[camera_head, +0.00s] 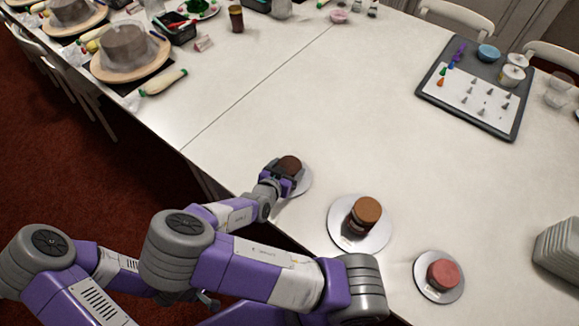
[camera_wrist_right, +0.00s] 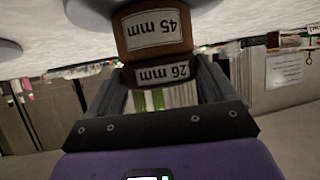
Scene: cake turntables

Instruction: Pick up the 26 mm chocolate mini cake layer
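My right gripper (camera_head: 284,172) is at the leftmost of three small plates near the front table edge. A dark brown chocolate layer (camera_head: 290,164) shows between its fingers. In the right wrist view, which is upside down, the layer labelled 26 mm (camera_wrist_right: 165,73) lies between the fingertips (camera_wrist_right: 162,72), with no clear gap on either side. Whether they grip it is not clear. It rests against a wider, lighter brown layer labelled 45 mm (camera_wrist_right: 155,28), nearer the plate (camera_head: 306,184). My left gripper is not seen.
A middle plate (camera_head: 338,232) holds a stack of brown layers (camera_head: 364,213). A right plate (camera_head: 425,288) holds a pink layer (camera_head: 443,274). A grey tray (camera_head: 428,92) with piping tips stands at the back right. Cake turntables (camera_head: 118,75) stand at the far left. The table centre is clear.

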